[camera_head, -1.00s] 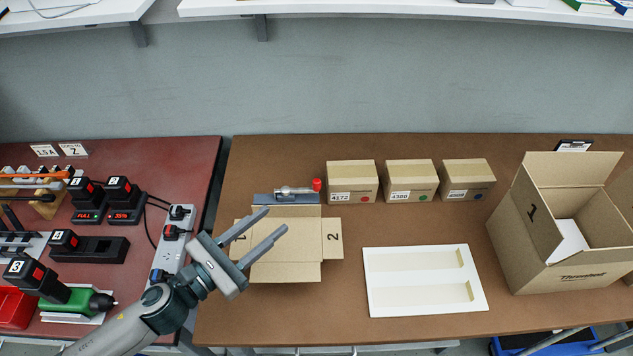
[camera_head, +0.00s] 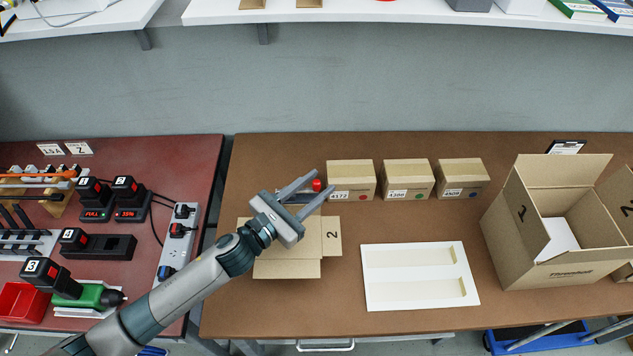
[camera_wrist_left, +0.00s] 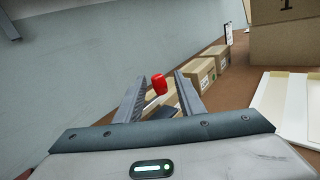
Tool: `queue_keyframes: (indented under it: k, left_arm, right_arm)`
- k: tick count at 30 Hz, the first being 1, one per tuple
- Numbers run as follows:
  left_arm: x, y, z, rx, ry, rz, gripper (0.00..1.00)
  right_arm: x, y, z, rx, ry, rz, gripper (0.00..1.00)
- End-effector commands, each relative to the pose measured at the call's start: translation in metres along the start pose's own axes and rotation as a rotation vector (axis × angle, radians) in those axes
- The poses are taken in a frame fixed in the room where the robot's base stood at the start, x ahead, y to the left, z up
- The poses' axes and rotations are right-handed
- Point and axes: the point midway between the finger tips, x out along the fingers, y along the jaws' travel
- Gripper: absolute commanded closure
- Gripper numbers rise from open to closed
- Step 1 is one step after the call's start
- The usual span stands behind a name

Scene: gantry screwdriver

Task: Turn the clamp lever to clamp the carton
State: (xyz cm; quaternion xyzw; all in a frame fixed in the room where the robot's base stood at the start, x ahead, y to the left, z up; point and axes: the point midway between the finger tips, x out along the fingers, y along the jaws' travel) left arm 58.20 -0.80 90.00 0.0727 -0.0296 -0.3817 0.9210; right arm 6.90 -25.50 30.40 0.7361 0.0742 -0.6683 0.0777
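The clamp lever's red knob (camera_head: 317,185) shows just beyond my left gripper's fingertips in the head view. In the left wrist view the red knob (camera_wrist_left: 159,84) appears between the two fingers, toward their tips. My left gripper (camera_head: 312,188) is open, and I cannot tell whether it touches the knob. The flat carton (camera_head: 287,269), with flaps spread and one marked 2, lies on the brown table below my left gripper. The clamp's body and most of the lever are hidden behind the gripper. My right gripper is not in view.
Small cartons (camera_head: 350,178) stand in a row just right of the clamp. A white tray (camera_head: 420,302) lies to the right, and a large open box (camera_head: 515,225) stands beyond it.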

Motion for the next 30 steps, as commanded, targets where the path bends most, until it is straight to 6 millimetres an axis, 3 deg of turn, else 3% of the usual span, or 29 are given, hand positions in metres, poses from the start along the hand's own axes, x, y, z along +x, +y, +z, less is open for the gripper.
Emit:
queue_keyframes:
  k: [11,16,30]
  left_arm:
    - [0.005,-0.0001,0.0003,0.001,-0.001,0.0,0.65]
    - [0.0048,-0.0001,0.0003,0.0,-0.001,0.0,1.0]
    - [0.0068,0.0015,-0.0003,-0.002,0.006,0.044,1.0]
  right_arm:
    - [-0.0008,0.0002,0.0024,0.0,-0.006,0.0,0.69]
    - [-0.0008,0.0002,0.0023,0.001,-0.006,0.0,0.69]
    - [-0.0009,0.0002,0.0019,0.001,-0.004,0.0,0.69]
